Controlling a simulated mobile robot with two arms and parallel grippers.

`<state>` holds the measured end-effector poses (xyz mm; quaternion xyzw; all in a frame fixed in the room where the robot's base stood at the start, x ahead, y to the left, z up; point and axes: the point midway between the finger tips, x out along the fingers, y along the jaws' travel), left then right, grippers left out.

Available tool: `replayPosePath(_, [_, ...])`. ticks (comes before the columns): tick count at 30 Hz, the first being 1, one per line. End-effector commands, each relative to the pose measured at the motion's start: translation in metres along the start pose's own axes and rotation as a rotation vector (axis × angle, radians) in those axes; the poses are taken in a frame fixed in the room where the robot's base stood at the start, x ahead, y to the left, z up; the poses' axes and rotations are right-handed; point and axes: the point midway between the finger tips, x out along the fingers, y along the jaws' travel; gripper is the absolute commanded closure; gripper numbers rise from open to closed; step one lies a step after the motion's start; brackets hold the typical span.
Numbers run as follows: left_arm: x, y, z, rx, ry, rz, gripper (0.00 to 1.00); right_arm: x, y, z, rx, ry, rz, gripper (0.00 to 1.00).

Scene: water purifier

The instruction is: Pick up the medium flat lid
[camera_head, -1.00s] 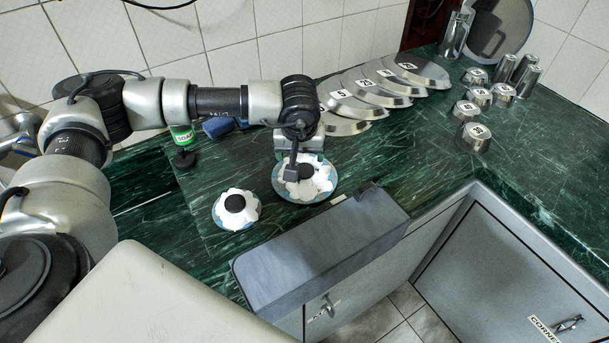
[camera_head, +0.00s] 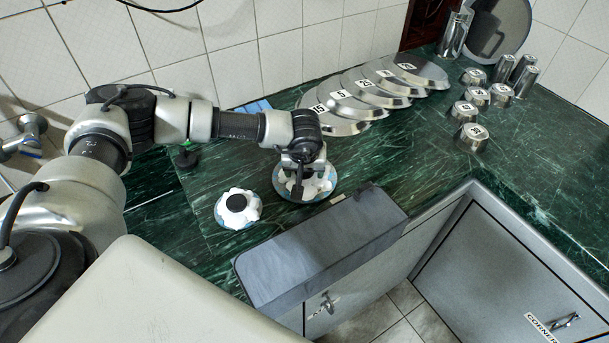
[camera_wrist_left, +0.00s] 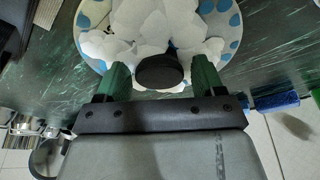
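A round lid-like piece (camera_head: 318,187) with a blue-spotted rim and white lumpy top sits on the green counter. A smaller one (camera_head: 226,211) with a black knob sits to its left. I cannot tell which is the medium flat lid. My left gripper (camera_head: 298,185) is right over the larger piece and hides its middle. In the left wrist view, the white top (camera_wrist_left: 150,30) and black knob (camera_wrist_left: 160,72) show. My left gripper (camera_wrist_left: 160,78) is open there, its green fingers on either side of the knob with gaps. My right gripper is not in view.
Several numbered metal discs (camera_head: 345,106) lean in a row along the tiled wall. Small metal canisters (camera_head: 474,137) stand at the right. A grey raised block (camera_head: 320,250) lies along the counter's front edge. Bare counter lies between the larger piece and the canisters.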

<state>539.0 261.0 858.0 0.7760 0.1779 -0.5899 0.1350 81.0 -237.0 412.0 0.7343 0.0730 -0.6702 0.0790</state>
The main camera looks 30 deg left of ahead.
Motion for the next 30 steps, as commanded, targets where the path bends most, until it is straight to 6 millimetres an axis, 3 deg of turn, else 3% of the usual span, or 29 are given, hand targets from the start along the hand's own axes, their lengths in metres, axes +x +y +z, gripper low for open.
replayPosePath(1, [0.0,0.0,0.0,0.0,0.0,0.0,0.39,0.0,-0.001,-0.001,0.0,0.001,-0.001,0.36])
replayPosePath(7, [-0.001,0.0,0.0,-0.001,0.0,0.0,0.7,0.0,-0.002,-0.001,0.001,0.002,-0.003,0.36])
replayPosePath(9, [-0.001,0.0,0.0,-0.001,0.001,0.0,0.76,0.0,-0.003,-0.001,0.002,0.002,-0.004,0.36])
replayPosePath(20, [-0.008,0.0,-0.003,-0.001,0.002,0.001,0.76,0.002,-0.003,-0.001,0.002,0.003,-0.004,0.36])
replayPosePath(27, [-0.041,0.001,-0.012,-0.001,0.003,0.004,0.76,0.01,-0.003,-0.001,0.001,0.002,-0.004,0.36])
replayPosePath(30, [-0.056,0.019,0.001,0.008,0.002,0.007,0.76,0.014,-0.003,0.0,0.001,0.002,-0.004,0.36])
